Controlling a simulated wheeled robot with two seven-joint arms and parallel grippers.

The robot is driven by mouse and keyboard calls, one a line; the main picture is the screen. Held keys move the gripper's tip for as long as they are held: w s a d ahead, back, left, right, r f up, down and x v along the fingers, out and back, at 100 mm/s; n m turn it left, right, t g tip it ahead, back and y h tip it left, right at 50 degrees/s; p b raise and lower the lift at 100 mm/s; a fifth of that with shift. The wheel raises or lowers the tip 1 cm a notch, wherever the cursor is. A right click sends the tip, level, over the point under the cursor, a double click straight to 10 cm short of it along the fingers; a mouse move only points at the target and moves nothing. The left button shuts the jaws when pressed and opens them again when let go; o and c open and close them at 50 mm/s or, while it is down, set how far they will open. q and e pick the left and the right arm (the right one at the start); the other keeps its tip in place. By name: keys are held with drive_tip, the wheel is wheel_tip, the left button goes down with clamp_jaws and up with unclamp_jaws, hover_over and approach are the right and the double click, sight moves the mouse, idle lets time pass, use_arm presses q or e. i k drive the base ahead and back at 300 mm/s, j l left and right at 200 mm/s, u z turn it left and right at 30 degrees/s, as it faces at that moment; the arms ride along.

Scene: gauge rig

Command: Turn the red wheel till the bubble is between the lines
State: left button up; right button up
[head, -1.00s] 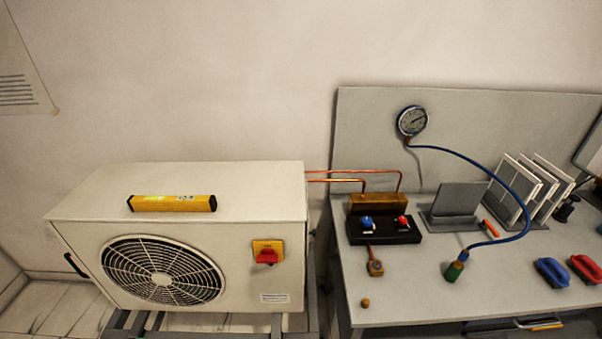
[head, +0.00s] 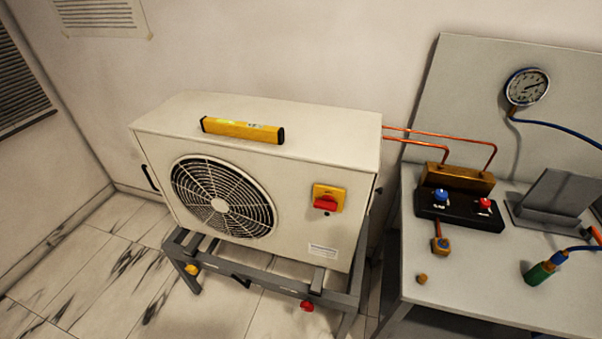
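A yellow spirit level (head: 242,131) lies on top of the white fan unit (head: 330,138). A small vial patch shows on its upper face, but the bubble and its lines are too small to read. A small red wheel (head: 306,306) sits low at the right of the grey stand (head: 262,284) under the unit. A yellow wheel (head: 192,269) sits low at the left of the stand. Neither of my grippers is in view.
A red rotary switch (head: 326,203) is on the unit's front. Copper pipes (head: 440,143) run right to a manifold with a blue knob (head: 440,196) and a red knob (head: 485,204) on the bench (head: 480,286). Tiled floor (head: 95,275) is open at left.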

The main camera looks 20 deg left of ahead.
sight(307, 306)
drive_tip(key=u, duration=0.85)
drive_tip(key=k+z, duration=0.4)
drive_tip(key=k, duration=0.05)
